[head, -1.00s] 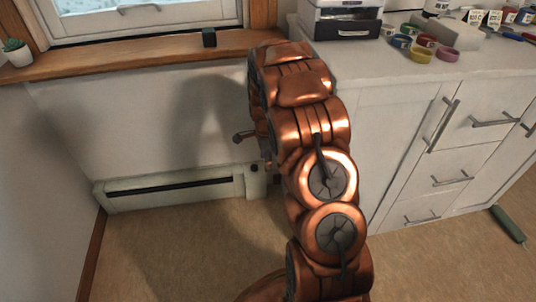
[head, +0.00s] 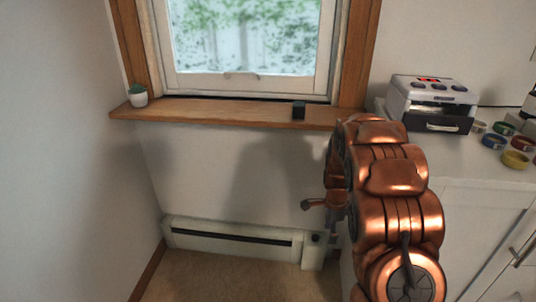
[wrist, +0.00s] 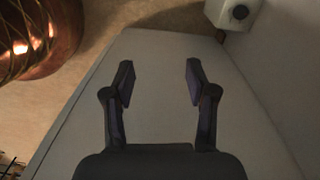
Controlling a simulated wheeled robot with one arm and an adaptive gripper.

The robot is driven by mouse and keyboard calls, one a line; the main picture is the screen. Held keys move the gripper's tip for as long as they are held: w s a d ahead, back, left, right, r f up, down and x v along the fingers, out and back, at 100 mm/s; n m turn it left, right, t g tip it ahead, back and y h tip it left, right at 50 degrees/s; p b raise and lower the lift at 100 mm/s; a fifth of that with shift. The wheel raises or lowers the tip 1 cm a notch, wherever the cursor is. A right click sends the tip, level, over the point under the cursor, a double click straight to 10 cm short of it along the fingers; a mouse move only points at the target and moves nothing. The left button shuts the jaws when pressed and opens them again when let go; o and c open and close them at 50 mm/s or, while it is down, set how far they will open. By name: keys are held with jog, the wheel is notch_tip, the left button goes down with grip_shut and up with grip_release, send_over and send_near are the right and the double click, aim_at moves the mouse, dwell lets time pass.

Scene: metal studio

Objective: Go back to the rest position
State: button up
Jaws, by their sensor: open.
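My gripper (wrist: 160,84) is open in the wrist view, with its two dark fingers apart and nothing between them. Behind the fingers is a plain pale surface, which looks like the side of the white cabinet. In the head view my copper arm rises at the right, in front of the cabinet's left end. Only a small part of the gripper (head: 318,204) shows there, poking out left of the arm; the rest is hidden behind it.
A white heater (head: 235,242) runs low along the wall. On the white counter (head: 470,172) stand a grey-white machine (head: 432,103) and several colored rings. The floor at left is clear.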

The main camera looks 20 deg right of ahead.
jog(key=s+a+r+n+p, duration=0.35)
jog(key=s+r+p, duration=0.2)
jog(key=r, duration=0.45)
jog(key=s+a+r+n+p, duration=0.35)
jog(key=r+p, duration=0.25)
jog(key=r, duration=0.5)
jog(key=s+a+r+n+p, duration=0.3)
jog(key=s+a+r+p, duration=0.25)
jog(key=r, duration=0.45)
jog(key=s+a+r+n+p, duration=0.2)
jog(key=s+r+n+p, duration=0.1)
jog(key=s+r+p, duration=0.2)
jog(key=s+a+r+n+g+p, duration=0.1)
jog(key=s+a+r+n+p, duration=0.1)
jog(key=s+r+n+p, duration=0.2)
jog(key=s+a+r+n+p, duration=0.2)
jog(key=s+r+n+p, duration=0.2)
jog(key=s+r+p, duration=0.3)
jog(key=s+r, duration=0.4)
jog(key=r, duration=0.1)
jog(key=shift+s+a+r+p, duration=0.25)
jog(key=shift+a+r+p, duration=0.05)
jog(key=shift+a+p, duration=0.05)
jog(key=shift+c, duration=1.1)
jog(key=shift+d, duration=0.15)
jog(key=shift+c, duration=0.4)
